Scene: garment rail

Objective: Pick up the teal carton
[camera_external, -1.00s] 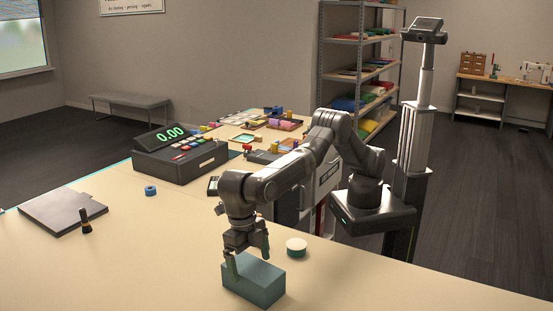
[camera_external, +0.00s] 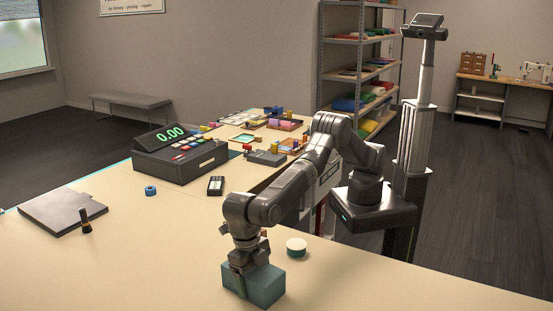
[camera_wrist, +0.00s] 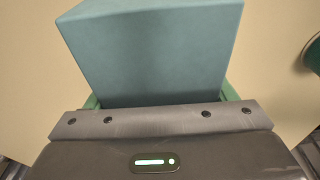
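The teal carton (camera_external: 265,287) is a plain box resting on the near part of the table. My gripper (camera_external: 245,280) points down over it, with one green finger showing against the carton's near side. In the wrist view the carton (camera_wrist: 155,50) fills the upper middle, and the green fingers of my gripper (camera_wrist: 160,98) show as slivers at its left and right sides. The fingers straddle the carton closely. Their tips are hidden, and I cannot tell whether they press on it.
A round green-sided, pale-topped container (camera_external: 297,248) stands close behind the carton. A cash register (camera_external: 180,150), a small black device (camera_external: 216,186), a blue ring (camera_external: 151,190), a dark stamp (camera_external: 85,221) and a grey slab (camera_external: 63,211) lie farther off. The table left of the carton is clear.

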